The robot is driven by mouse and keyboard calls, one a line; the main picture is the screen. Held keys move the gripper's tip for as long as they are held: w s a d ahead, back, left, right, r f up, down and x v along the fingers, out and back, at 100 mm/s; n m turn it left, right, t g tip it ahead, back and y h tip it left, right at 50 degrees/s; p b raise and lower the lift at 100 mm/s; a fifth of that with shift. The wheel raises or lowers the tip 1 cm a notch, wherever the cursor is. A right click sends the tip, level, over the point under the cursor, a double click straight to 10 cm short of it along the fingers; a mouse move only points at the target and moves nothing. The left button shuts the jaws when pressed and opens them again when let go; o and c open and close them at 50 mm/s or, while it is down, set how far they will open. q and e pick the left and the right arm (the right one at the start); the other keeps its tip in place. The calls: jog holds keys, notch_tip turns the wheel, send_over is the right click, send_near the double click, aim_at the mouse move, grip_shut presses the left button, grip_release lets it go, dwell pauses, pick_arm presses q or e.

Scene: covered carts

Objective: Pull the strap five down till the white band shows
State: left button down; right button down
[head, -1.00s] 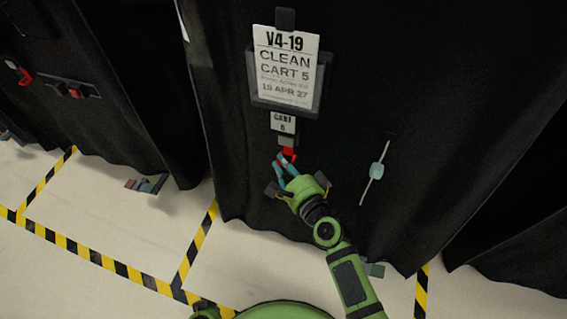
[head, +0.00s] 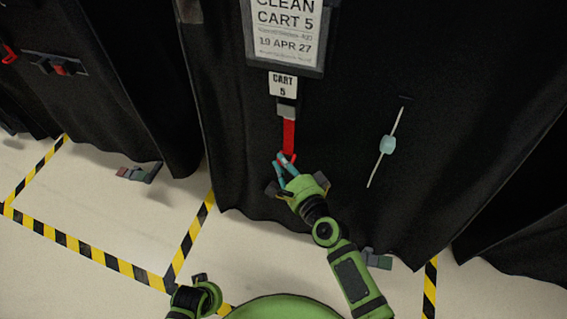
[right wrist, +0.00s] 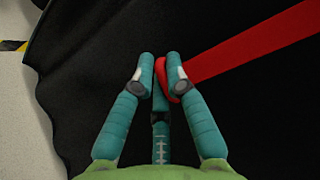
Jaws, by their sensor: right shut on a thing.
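The red strap (head: 289,135) hangs from a grey buckle (head: 287,108) below the small "CART 5" tag (head: 283,84) on the black cover. My right gripper (head: 286,164) is shut on the strap's lower end. In the right wrist view the strap (right wrist: 250,45) runs taut from the upper right to a loop between the teal fingers (right wrist: 161,80). The visible strap is all red; no white band shows on it.
A large sign (head: 286,35) reading "CLEAN CART 5" is above the tag. A pale rod with a light-blue bead (head: 388,145) hangs to the right. Black covers (head: 140,70) of other carts stand to the left. Yellow-black tape (head: 95,255) marks the pale floor.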

jog(key=shift+f, duration=0.45)
jog(key=c, duration=1.4)
grip_release()
jog(key=shift+o, duration=0.2)
jog(key=shift+w, duration=0.1)
jog(key=shift+s+d, duration=0.1)
jog(key=shift+s, duration=0.1)
jog(key=v, duration=1.1)
jog(key=shift+s+d, duration=0.15)
jog(key=shift+s, duration=0.15)
